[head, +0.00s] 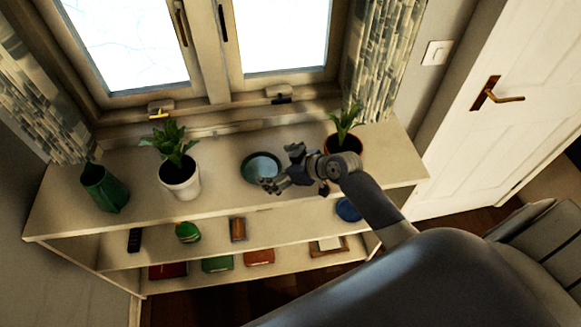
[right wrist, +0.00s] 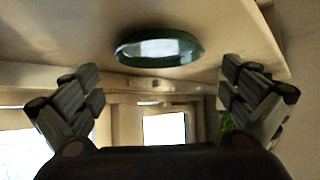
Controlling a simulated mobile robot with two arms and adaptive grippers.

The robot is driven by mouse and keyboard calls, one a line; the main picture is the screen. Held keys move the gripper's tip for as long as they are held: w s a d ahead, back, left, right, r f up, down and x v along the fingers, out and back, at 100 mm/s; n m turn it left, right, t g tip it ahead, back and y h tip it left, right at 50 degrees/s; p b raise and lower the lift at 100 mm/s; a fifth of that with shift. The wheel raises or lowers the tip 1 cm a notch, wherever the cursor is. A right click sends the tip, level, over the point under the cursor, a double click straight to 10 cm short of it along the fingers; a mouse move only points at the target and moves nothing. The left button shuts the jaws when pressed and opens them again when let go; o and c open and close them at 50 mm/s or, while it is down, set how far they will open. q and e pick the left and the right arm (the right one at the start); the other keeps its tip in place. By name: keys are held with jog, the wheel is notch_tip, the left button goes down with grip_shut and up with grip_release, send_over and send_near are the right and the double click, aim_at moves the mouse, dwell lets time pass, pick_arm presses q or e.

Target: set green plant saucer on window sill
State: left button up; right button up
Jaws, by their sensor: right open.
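The green plant saucer (head: 261,168) is a round, shallow dark green dish with a shiny inside. It lies flat on the cream top board (head: 226,204) under the window, between the two potted plants. My right gripper (head: 281,168) is open and empty just to the right of the saucer, with its fingers pointing toward it. In the right wrist view, where the scene looks upside down, the saucer (right wrist: 159,48) sits ahead between the spread fingers, apart from both. The window's own narrow ledge (head: 240,126) runs behind the board. My left gripper is not in view.
A plant in a white pot (head: 180,180) stands left of the saucer, and a dark green vase (head: 105,188) at the far left. A plant in a terracotta pot (head: 344,146) stands close behind my right gripper. Lower shelves hold books and small items, including a blue round thing (head: 348,209).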

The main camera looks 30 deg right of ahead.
jog(key=v, duration=0.7)
jog(key=shift+b, duration=0.4)
